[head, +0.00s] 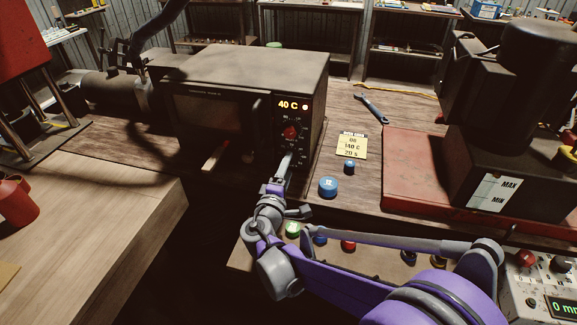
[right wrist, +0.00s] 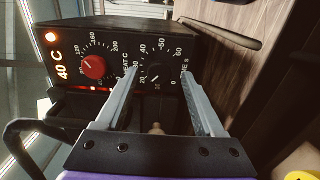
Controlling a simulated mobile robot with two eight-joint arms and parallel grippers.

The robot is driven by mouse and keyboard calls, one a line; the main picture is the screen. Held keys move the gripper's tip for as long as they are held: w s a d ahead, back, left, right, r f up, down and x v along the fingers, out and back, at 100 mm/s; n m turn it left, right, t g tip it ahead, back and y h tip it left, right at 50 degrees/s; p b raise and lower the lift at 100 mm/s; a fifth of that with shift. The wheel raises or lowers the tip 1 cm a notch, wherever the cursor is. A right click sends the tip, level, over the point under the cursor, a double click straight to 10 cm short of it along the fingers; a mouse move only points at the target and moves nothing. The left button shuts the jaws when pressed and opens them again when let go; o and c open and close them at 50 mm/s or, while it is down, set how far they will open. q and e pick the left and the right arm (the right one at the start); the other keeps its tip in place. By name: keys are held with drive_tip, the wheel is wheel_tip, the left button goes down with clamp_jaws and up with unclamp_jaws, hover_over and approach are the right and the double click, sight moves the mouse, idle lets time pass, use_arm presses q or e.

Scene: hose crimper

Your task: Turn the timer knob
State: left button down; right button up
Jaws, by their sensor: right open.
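The heater box (head: 235,65) stands on the bench with its control panel facing me; its display reads 40 C. The black timer knob (right wrist: 157,76) sits on that panel beside a "TIME s" scale, and the red heat knob (right wrist: 93,67) is next to it. The red knob also shows in the head view (head: 291,132). My right gripper (head: 287,158) is at the lower panel and hides the timer knob in the head view. In the right wrist view its open fingers (right wrist: 158,80) lie on either side of the timer knob; contact cannot be told. My left gripper is not in view.
A yellow note (head: 352,145) reading 140 C and 20 s lies right of the box. Blue caps (head: 328,187), a wrench (head: 371,108) and a red-based machine (head: 415,180) are nearby. A red mug (head: 16,202) stands on the left table.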

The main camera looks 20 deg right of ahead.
drive_tip(key=v, duration=0.9)
drive_tip(key=shift+s, duration=0.2)
drive_tip(key=shift+a, duration=0.1)
drive_tip(key=w+d+n+p, duration=0.1)
drive_tip(key=w+d+n, duration=0.1)
drive_tip(key=n, duration=0.4)
drive_tip(key=w+d+n+p, duration=0.1)
drive_tip(key=w+d+n, duration=0.1)
drive_tip(key=w+n, duration=0.2)
drive_tip(key=w+d+n+p, duration=0.2)
drive_tip(key=w+n, duration=0.2)
drive_tip(key=n, duration=0.4)
drive_tip(key=shift+d+f, duration=0.1)
clamp_jaws()
